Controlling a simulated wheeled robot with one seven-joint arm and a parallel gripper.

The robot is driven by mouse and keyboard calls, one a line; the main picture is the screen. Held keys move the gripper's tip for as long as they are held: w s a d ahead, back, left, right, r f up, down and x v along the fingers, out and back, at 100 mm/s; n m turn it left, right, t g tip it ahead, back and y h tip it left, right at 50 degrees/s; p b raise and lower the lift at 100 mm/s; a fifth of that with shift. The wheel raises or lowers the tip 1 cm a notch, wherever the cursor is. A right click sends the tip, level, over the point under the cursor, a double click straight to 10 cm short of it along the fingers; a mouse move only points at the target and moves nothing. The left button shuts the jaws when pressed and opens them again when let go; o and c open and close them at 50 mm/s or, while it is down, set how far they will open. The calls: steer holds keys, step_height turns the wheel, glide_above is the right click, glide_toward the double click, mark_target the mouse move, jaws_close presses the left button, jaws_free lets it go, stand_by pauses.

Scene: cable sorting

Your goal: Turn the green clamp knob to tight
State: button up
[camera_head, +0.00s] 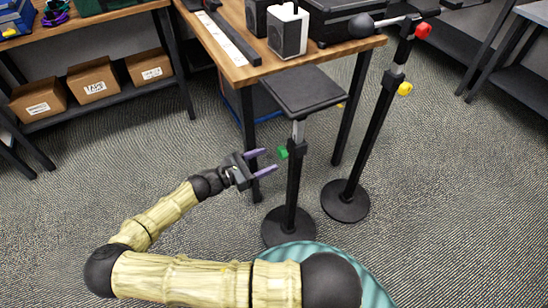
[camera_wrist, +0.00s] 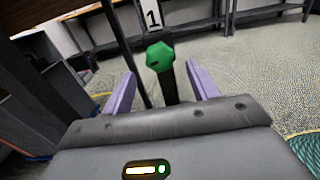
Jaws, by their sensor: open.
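The green clamp knob (camera_head: 283,153) sticks out to the left from the upright pole of a small stand with a flat black top (camera_head: 305,90).
A taller stand to the right has a red knob (camera_head: 423,30) and a yellow knob (camera_head: 405,89). A wooden table (camera_head: 232,68) with black boxes stands behind. A shelf with cardboard boxes (camera_head: 92,80) is at the left. Carpet is clear left of the stand.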

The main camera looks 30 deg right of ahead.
mark_target(278, 155)
steer(key=shift+d, duration=1.95)
steer(key=c, duration=1)
